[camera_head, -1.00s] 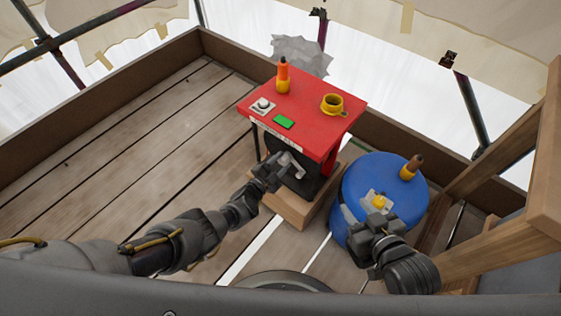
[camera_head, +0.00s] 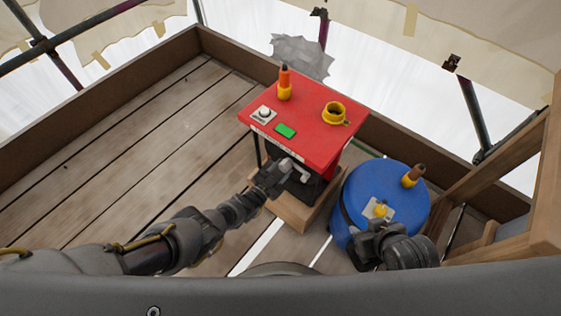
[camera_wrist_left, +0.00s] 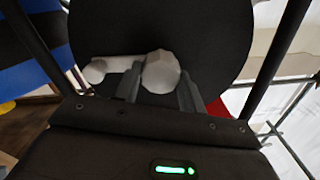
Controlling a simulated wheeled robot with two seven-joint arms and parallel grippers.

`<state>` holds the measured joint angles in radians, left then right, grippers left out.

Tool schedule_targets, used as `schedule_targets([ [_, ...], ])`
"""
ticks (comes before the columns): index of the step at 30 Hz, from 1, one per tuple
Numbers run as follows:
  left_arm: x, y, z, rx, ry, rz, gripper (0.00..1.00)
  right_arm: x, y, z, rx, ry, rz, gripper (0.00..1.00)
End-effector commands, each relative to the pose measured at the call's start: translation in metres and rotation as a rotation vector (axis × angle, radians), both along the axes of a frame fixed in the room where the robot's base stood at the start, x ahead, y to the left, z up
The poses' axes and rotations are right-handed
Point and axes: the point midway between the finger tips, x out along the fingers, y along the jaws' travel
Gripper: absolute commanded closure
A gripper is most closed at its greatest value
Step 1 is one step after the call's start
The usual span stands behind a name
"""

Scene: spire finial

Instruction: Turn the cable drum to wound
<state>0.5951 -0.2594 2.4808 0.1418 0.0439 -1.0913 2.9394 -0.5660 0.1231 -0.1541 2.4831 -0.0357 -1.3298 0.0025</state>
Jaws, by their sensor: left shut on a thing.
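The cable drum (camera_head: 314,190) is a dark disc under the red-topped stand. It fills the upper middle of the left wrist view (camera_wrist_left: 150,25). A pale crank handle (camera_wrist_left: 160,73) with a light arm sits on its face; the crank also shows in the head view (camera_head: 301,171). My left gripper (camera_head: 283,173) is shut on the handle, one finger on each side of it in the left wrist view (camera_wrist_left: 158,92). My right gripper (camera_head: 366,236) is at the near side of the blue barrel; its fingers are too unclear to read.
The red tabletop (camera_head: 312,128) holds an orange-and-yellow finial (camera_head: 285,84), a yellow ring (camera_head: 333,112), a white button (camera_head: 264,113) and a green panel (camera_head: 285,130). The blue barrel (camera_head: 372,182) carries a yellow knob (camera_head: 381,210) and a brown-tipped yellow piece (camera_head: 413,176). Wooden framing stands right.

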Motion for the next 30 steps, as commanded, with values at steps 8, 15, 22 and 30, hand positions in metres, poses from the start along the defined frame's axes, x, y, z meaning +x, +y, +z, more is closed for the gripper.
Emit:
schedule_targets([
  [8, -0.0012, 0.0054, -0.0017, -0.052, 0.045, 0.009, 1.0, -0.0009, -0.0007, -0.0022, -0.002, 0.006, -0.002, 0.64],
  [15, -0.0014, 0.0064, -0.0017, -0.069, 0.06, 0.012, 1.0, -0.0003, -0.0003, -0.0019, -0.001, 0.003, 0.0, 0.64],
  [22, -0.0014, 0.0062, -0.0017, -0.072, 0.063, 0.011, 1.0, -0.0003, -0.0003, -0.0018, -0.001, 0.003, 0.0, 0.64],
  [30, -0.0016, 0.0052, -0.0016, -0.072, 0.062, 0.009, 0.47, -0.0001, -0.0004, -0.0017, -0.002, 0.002, 0.0, 0.64],
])
